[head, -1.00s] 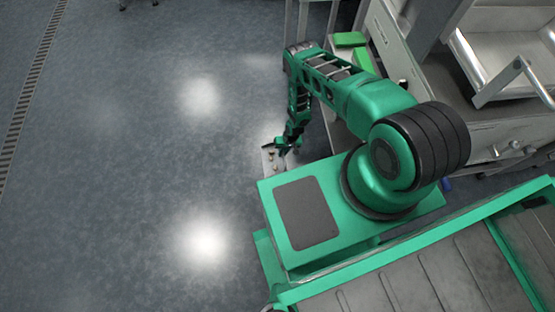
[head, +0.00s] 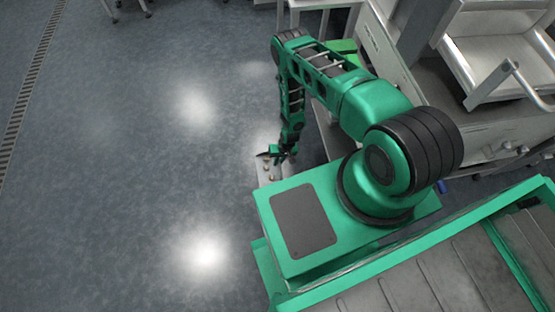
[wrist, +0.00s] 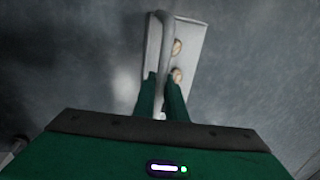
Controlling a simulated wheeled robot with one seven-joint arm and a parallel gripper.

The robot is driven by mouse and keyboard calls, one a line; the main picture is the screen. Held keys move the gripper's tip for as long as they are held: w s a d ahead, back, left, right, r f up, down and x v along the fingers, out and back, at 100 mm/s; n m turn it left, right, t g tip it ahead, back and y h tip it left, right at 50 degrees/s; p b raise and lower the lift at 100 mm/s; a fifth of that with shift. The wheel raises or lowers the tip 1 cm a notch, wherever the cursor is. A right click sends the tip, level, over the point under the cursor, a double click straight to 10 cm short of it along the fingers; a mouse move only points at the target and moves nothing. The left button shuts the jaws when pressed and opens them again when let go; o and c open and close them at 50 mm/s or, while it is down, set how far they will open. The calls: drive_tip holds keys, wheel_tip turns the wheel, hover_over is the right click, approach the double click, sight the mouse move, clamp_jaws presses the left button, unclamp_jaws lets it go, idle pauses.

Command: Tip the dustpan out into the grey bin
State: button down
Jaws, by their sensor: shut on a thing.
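The dustpan (wrist: 193,52) is a light grey metal pan with a bar-like handle (wrist: 163,50). In the wrist view it lies ahead of my gripper (wrist: 163,100), whose two green fingers are shut on the handle. I cannot make out a grey bin in either view.
A bench with metal drawers and trays (head: 480,130) stands to the right. A green object (head: 342,46) sits near its far left end, partly behind my arm. Metal legs (head: 130,8) show at the top edge. The floor (head: 120,170) to the left is open.

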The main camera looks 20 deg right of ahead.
drive_tip(key=s+a+r, duration=0.4)
drive_tip(key=s+r, duration=0.1)
drive_tip(key=s, duration=0.2)
drive_tip(key=d+r+y, duration=0.2)
drive_tip(key=d+r, duration=0.1)
drive_tip(key=r, duration=0.7)
drive_tip(key=shift+w+r+t+y, duration=0.15)
drive_tip(key=shift+t+y, duration=0.15)
idle(0.7)
idle(0.6)
